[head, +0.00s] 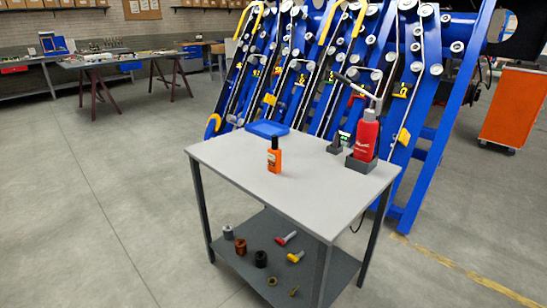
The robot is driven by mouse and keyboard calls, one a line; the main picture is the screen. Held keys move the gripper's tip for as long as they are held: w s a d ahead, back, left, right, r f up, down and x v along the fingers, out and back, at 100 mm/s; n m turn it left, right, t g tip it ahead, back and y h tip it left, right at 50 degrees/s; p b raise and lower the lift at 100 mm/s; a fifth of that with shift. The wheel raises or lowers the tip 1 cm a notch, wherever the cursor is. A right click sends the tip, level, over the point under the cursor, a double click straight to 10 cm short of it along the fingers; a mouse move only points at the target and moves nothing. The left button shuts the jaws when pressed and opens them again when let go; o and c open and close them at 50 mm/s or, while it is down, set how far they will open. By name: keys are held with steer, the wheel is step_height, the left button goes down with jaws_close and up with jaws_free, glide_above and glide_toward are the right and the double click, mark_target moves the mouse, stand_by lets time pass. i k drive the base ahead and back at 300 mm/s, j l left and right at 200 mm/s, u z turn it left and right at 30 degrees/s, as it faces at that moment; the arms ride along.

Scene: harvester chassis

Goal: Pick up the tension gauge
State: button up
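A small dark device with a light green patch (343,138) stands near the back right of the grey table; it may be the tension gauge, but it is too small to tell for sure. It is just left of a red tool (367,135) that stands upright in a black holder (361,164). A thin dark and pale rod reaches up and left from the red tool's top. My gripper is not in view.
The blue harvester chassis (425,140) stands close behind. Floor at left is clear.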

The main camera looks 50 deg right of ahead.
mark_target(275, 153)
steer(key=z, duration=0.6)
steer(key=i+l+z, duration=0.1)
steer(key=i+z, duration=0.35)
steer(key=z, duration=0.25)
steer(key=i+z, duration=0.3)
steer(key=i+j, duration=0.3)
steer(key=j, duration=0.2)
